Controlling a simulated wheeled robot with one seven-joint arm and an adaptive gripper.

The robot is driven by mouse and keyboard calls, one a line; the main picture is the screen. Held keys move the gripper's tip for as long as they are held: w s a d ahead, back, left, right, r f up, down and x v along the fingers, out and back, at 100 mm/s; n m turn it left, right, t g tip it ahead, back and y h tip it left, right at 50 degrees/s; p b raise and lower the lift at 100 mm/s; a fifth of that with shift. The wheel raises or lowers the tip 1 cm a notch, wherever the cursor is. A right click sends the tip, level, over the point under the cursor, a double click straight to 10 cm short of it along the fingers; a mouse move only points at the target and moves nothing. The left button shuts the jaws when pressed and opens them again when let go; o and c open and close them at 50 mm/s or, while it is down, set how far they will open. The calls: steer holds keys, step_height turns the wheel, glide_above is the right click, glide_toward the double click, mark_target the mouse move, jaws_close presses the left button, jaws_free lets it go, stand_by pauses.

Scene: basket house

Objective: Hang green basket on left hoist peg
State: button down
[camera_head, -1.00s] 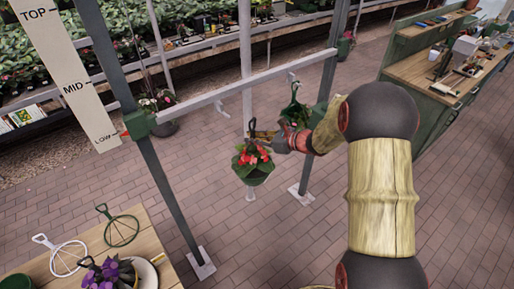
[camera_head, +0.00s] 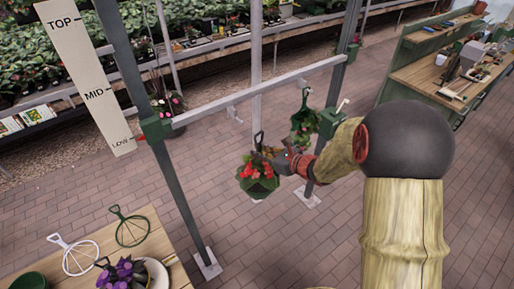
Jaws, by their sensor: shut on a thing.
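My gripper (camera_head: 270,155) is shut on the green basket (camera_head: 258,188), which holds red flowers and leaves. Its dark hanger (camera_head: 258,139) rises above the flowers; the exact grip point is too small to tell. The basket hangs in the air, apart from the hoist, lower in the picture than its crossbar (camera_head: 262,87). The right peg (camera_head: 306,91) carries another green basket (camera_head: 304,126) with a plant, partly behind my arm.
The left post (camera_head: 168,165) and right post (camera_head: 338,85) frame the hoist. A level board (camera_head: 85,80) reads TOP, MID, LOW, with a red pointer by LOW. A wooden table (camera_head: 150,240) at lower left bears green and white hangers and a purple plant.

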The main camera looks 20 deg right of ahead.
steer(key=w+a, duration=0.2)
steer(key=w, duration=0.6)
steer(key=shift+w+a+p, duration=0.15)
steer(key=shift+a+p, duration=0.15)
steer(key=shift+a, duration=0.05)
stand_by(0.3)
steer(key=shift+w+b, duration=0.15)
steer(key=shift+b, duration=0.15)
stand_by(1.0)
steer(key=shift+w, duration=0.1)
steer(key=shift+w+a+b, duration=0.25)
steer(key=shift+w+b, duration=0.15)
steer(key=shift+w, duration=0.35)
steer(key=shift+w+a+b, duration=0.25)
steer(key=shift+w+b, duration=0.15)
steer(key=shift+w, duration=0.3)
steer(key=shift+w, duration=0.1)
steer(key=shift+w+a+r+b, duration=0.1)
steer(key=shift+w+a+b, duration=0.2)
steer(key=shift+w, duration=0.3)
steer(key=shift+w+b, duration=0.1)
steer(key=shift+b, duration=0.35)
steer(key=shift+f+b, duration=0.85)
steer(key=shift+b, duration=0.05)
